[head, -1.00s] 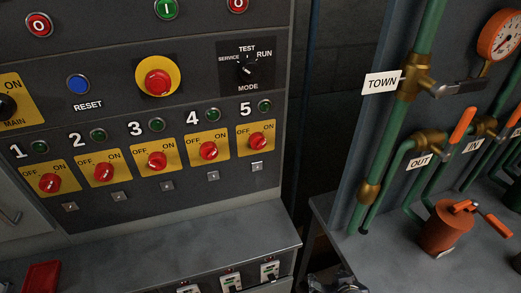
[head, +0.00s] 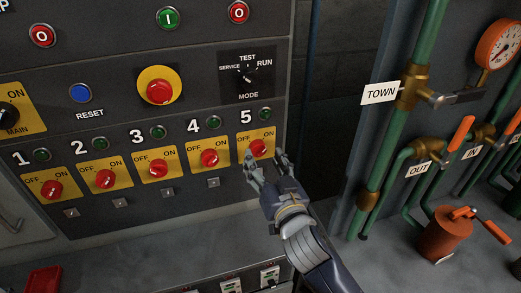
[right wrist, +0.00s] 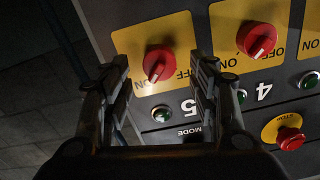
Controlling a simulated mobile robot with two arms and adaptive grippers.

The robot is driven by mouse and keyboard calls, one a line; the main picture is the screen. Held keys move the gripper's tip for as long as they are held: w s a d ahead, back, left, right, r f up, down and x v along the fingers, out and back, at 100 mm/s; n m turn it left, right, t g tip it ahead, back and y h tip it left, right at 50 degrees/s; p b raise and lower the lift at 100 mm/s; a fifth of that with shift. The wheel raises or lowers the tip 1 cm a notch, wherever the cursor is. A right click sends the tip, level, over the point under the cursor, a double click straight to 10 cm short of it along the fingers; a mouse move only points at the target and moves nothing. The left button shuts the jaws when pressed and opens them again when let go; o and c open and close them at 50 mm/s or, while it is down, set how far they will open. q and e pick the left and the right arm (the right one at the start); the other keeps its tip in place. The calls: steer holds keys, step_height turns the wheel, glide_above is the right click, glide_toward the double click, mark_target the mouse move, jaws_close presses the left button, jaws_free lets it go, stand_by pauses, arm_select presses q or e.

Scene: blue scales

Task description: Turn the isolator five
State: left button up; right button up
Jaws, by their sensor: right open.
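Isolator five is a red rotary knob (head: 258,148) on a yellow OFF/ON plate, below the number 5 at the right end of the isolator row. My right gripper (head: 265,160) is open just in front of it, coming from the lower right. In the right wrist view, which is upside down, the red knob (right wrist: 158,63) shows between the two open fingers (right wrist: 163,68), with no clear contact. My left gripper is not in view.
Isolator four (head: 209,158) sits close on the left. Its knob also shows in the right wrist view (right wrist: 257,40). The mode switch (head: 248,73) and red stop button (head: 159,91) are above. Green pipes (head: 385,130) and an orange-handled valve (head: 461,131) stand to the right.

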mark_target(261, 154)
steer(key=shift+x, duration=1.8)
steer(key=c, duration=1.1)
